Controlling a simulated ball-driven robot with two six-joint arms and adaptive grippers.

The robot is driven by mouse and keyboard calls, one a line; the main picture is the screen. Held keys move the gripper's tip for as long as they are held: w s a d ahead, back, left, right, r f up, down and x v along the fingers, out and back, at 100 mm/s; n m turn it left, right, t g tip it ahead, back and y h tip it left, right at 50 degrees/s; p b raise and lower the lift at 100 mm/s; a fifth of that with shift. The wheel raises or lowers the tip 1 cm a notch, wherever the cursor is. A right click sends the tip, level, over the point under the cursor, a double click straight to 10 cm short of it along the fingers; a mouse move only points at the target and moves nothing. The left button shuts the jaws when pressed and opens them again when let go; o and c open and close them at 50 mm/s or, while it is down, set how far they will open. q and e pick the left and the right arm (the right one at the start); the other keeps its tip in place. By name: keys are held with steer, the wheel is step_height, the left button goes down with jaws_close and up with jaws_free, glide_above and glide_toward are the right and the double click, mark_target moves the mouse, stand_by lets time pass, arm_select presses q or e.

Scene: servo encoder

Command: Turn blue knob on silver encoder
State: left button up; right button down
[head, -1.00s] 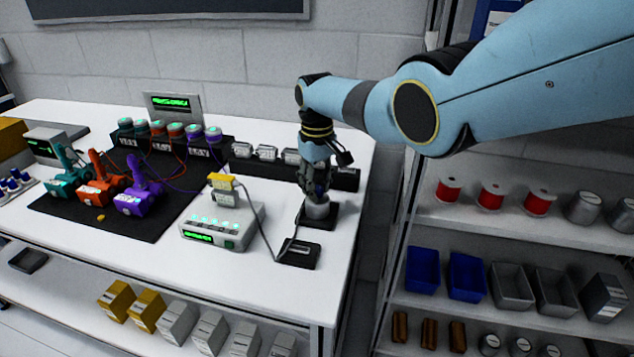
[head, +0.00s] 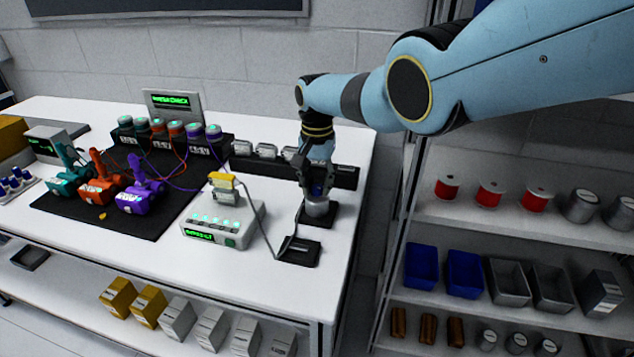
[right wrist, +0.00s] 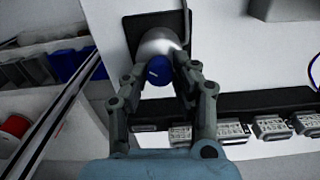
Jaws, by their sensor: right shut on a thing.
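The silver encoder (head: 317,208) stands upright on a small black base near the right end of the white table. Its blue knob (right wrist: 159,70) is on top and lies between the two fingers of my right gripper (right wrist: 158,84). In the head view the right gripper (head: 318,186) reaches down over the encoder, and a bit of blue shows between its fingers. The fingers are shut on the knob. In the right wrist view the silver body (right wrist: 160,42) shows behind the knob. My left gripper is not in view.
A white box with green displays (head: 216,228) and a cabled black pad (head: 298,251) stand left of the encoder. A black rail with several grey connectors (head: 266,151) runs behind it. Teal, orange and purple tools lie on a black mat (head: 62,206). A shelf unit stands right.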

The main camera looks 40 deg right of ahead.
mark_target(317, 186)
steer(key=m, duration=0.5)
steer(key=shift+r, duration=0.1)
steer(key=shift+m+p, duration=0.3)
steer(key=shift+m, duration=2.1)
steer(key=c, duration=1.1)
jaws_free()
steer(key=shift+o, duration=0.2)
step_height(317, 186, up, 12)
